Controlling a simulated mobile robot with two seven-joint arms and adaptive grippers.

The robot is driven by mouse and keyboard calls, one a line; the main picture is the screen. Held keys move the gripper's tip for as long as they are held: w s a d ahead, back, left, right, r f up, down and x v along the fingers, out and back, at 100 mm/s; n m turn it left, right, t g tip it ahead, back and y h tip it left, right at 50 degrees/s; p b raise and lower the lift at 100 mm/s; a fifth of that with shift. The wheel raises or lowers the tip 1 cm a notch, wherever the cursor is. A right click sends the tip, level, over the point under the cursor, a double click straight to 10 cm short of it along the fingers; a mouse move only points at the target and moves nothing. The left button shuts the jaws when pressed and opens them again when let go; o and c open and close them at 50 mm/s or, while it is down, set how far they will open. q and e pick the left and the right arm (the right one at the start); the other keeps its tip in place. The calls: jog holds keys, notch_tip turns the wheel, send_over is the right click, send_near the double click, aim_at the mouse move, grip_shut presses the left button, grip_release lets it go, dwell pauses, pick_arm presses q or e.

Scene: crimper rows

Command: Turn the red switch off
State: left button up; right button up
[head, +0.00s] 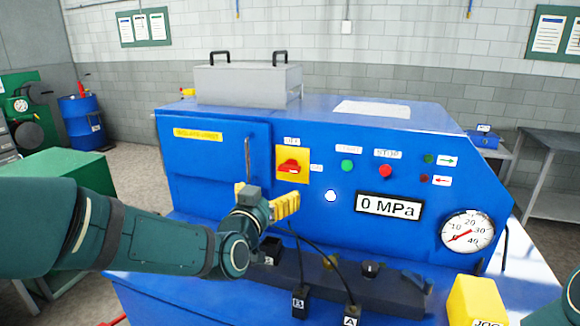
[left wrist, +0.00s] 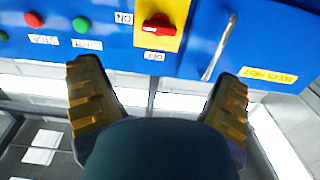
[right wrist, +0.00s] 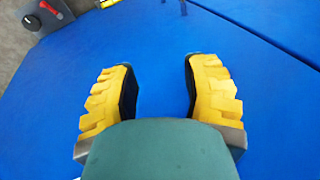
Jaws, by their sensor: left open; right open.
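The red switch (head: 290,166) sits on a yellow plate on the blue machine's front. An OFF label is above the plate and an ON label is to its right. The red handle lies roughly level, in line with ON. The switch (left wrist: 157,25) also shows at the top of the left wrist view. My left gripper (head: 268,194) is open and empty, just below and in front of the switch, apart from it. In the left wrist view its fingers (left wrist: 158,76) are spread below the plate. My right gripper (right wrist: 160,68) is open and empty over a blue surface.
A green button (head: 347,165), a red stop button (head: 385,171) and a pressure gauge (head: 467,232) are right of the switch. A door handle (head: 248,160) is to its left. Cables and blocks lie on the ledge below. A yellow box (head: 475,302) stands at front right.

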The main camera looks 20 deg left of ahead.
aim_at(288, 170)
pick_arm(q)
jog(key=w, duration=1.2)
jog(key=shift+w+d, duration=0.2)
jog(key=shift+d, duration=0.05)
jog(key=c, duration=1.2)
